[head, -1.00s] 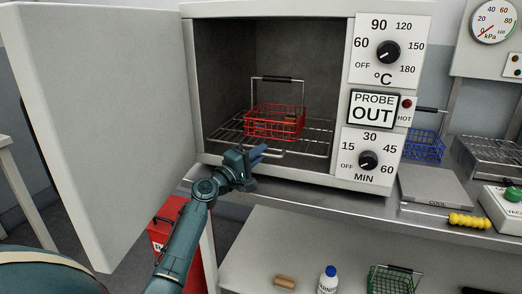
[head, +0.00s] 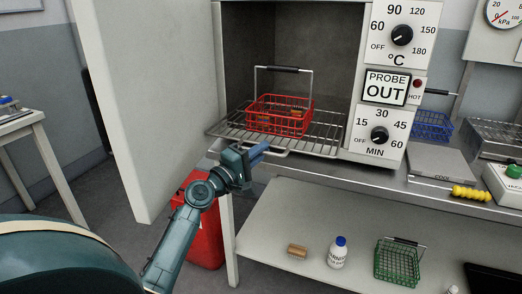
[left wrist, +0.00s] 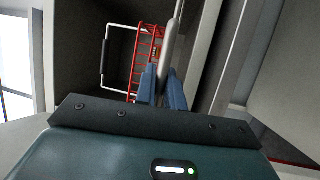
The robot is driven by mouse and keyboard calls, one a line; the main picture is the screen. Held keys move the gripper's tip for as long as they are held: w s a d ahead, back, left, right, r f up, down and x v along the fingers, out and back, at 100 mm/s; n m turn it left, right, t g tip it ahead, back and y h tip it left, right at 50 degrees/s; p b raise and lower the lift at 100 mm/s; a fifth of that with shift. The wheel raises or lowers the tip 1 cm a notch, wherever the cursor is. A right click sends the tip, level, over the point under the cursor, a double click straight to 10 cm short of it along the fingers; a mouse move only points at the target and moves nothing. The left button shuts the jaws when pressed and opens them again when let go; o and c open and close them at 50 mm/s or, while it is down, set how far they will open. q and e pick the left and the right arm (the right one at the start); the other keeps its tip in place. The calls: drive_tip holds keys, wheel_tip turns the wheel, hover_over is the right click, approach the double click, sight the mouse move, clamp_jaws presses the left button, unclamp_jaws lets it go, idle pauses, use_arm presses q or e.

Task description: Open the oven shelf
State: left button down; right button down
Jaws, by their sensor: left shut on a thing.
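The oven (head: 290,50) stands open, its light door (head: 150,90) swung out to the left. The wire oven shelf (head: 322,140) sticks out a little past the front of the chamber. A red wire basket (head: 280,117) with an upright handle sits on it. My left gripper (head: 257,153) is at the shelf's front handle (head: 275,154). In the left wrist view its blue fingers (left wrist: 163,88) are shut on the handle bar, with the red basket (left wrist: 147,55) behind. My right gripper is not in view.
A counter (head: 400,180) runs under the oven, with a cool plate (head: 440,165) and a yellow-handled tool (head: 470,193) at right. A lower shelf (head: 330,215) holds a bottle (head: 338,253) and a green basket (head: 397,262). A red container (head: 205,235) stands at left below.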

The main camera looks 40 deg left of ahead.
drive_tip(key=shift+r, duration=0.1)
use_arm(q)
drive_tip(key=c, duration=1.5)
unclamp_jaws()
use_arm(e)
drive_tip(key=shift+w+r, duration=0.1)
use_arm(q)
drive_tip(key=shift+s+a+f, duration=0.1)
drive_tip(key=shift+s, duration=0.15)
drive_tip(key=b+v, duration=0.1)
drive_tip(key=v, duration=0.6)
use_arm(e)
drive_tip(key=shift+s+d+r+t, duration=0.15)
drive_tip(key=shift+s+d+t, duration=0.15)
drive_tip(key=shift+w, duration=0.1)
